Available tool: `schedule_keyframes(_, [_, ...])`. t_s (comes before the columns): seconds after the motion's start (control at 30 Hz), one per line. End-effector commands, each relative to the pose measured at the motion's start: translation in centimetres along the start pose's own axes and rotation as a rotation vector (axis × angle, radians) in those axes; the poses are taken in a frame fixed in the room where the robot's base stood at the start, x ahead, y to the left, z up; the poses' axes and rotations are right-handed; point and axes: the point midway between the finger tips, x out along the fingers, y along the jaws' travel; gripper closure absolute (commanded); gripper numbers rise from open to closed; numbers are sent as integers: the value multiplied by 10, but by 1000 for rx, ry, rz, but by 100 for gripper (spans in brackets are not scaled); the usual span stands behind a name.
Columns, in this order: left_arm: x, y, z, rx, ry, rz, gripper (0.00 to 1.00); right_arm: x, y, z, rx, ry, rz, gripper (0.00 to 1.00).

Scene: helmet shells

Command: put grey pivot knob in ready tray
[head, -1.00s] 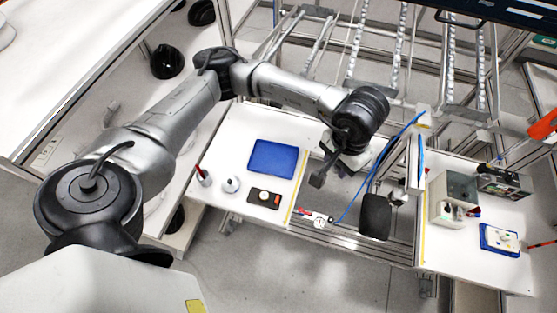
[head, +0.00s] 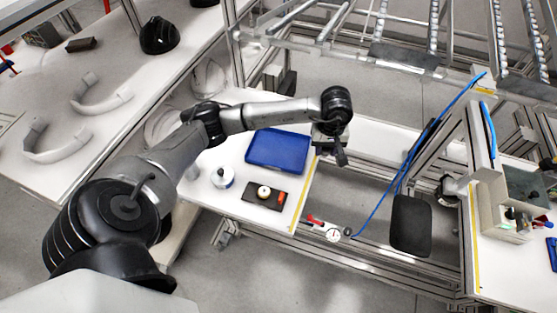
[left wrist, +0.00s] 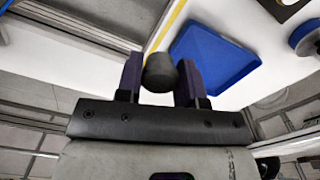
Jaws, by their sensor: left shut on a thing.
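My left gripper (head: 341,157) is just right of the blue tray (head: 278,152) in the head view. In the left wrist view the gripper (left wrist: 160,77) is shut on a dark grey, rounded knob (left wrist: 160,72), which sits between its two fingers. The knob cannot be made out clearly in the head view. The blue tray lies flat on the white table and looks empty; it also shows in the left wrist view (left wrist: 212,58), beyond and to the right of the knob. My right gripper is in neither view.
A dark plate with a pale round part (head: 265,192) and a white round piece with a dark knob (head: 222,177) stand near the blue tray. A yellow strip (head: 304,195) marks the table's right edge. A black pad (head: 411,225) and blue cable (head: 385,190) lie further right.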

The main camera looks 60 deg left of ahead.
Motion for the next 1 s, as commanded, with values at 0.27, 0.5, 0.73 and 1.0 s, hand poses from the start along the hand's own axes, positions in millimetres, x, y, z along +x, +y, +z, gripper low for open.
schedule_keyframes(0.27, [34,-15,-20,-72,0,-2,89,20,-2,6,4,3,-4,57])
schedule_keyframes(0.5, [63,-48,-54,-79,-1,-5,89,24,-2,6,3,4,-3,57])
schedule_keyframes(0.73, [87,-76,-83,-77,0,-2,89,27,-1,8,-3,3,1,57])
schedule_keyframes(1.0, [99,-90,-99,-73,-1,1,89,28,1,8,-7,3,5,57])
